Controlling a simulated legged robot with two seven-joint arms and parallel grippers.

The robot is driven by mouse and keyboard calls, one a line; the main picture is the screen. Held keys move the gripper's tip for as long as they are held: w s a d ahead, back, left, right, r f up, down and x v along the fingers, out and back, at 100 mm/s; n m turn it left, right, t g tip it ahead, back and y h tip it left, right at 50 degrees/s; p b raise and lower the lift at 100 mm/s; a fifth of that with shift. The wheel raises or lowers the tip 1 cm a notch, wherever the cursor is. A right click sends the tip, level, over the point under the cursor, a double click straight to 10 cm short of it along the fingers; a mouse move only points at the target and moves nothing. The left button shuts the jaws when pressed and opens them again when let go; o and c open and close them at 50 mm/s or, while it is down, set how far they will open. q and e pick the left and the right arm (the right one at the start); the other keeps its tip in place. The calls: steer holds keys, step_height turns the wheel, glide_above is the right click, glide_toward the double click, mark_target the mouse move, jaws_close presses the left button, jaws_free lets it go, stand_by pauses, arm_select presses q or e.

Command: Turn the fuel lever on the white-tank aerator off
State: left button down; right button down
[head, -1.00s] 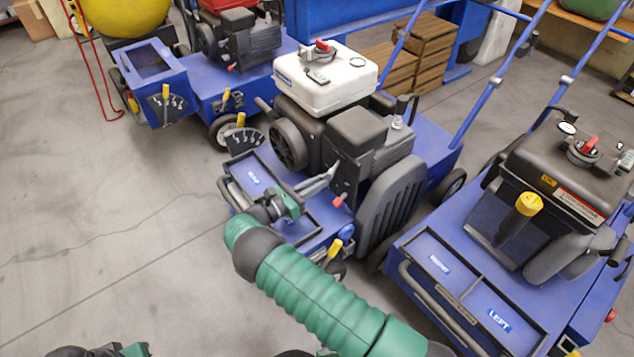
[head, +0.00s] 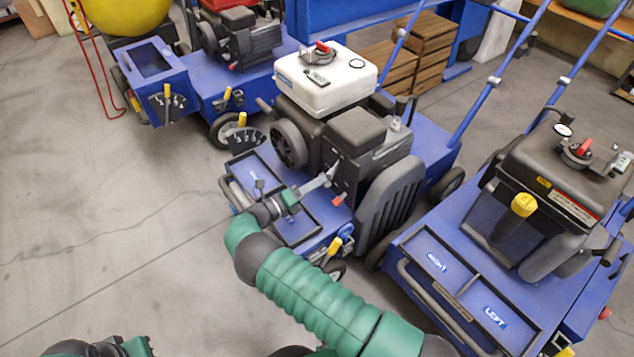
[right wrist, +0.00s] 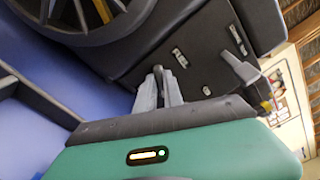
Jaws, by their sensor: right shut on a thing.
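The white-tank aerator stands in the middle of the head view, with its white tank (head: 325,80) on top of a dark engine (head: 362,150). My right gripper (head: 329,177) reaches the engine's near face, below the tank. In the right wrist view its grey fingers (right wrist: 164,82) are shut on a small dark lever (right wrist: 159,74) at the dark engine panel. Most of that lever is hidden between the fingers, and I cannot read a label on it. Only part of my left arm shows at the bottom left of the head view; its fingertips are out of frame.
A red-tipped lever (head: 338,201) sits just below my right gripper. A dark-tank aerator (head: 560,190) stands close on the right, and a yellow-tank one (head: 130,15) at the back left. The wooden crates (head: 425,45) are behind. Open floor (head: 90,220) lies to the left.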

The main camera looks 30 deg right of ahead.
steer(key=n, duration=0.5)
steer(key=shift+w+a+n, duration=0.15)
steer(key=shift+w+n, duration=0.05)
steer(key=shift+n, duration=0.1)
steer(key=shift+f, duration=0.1)
stand_by(0.3)
steer(key=c, duration=1.5)
jaws_free()
steer(key=shift+o, duration=0.2)
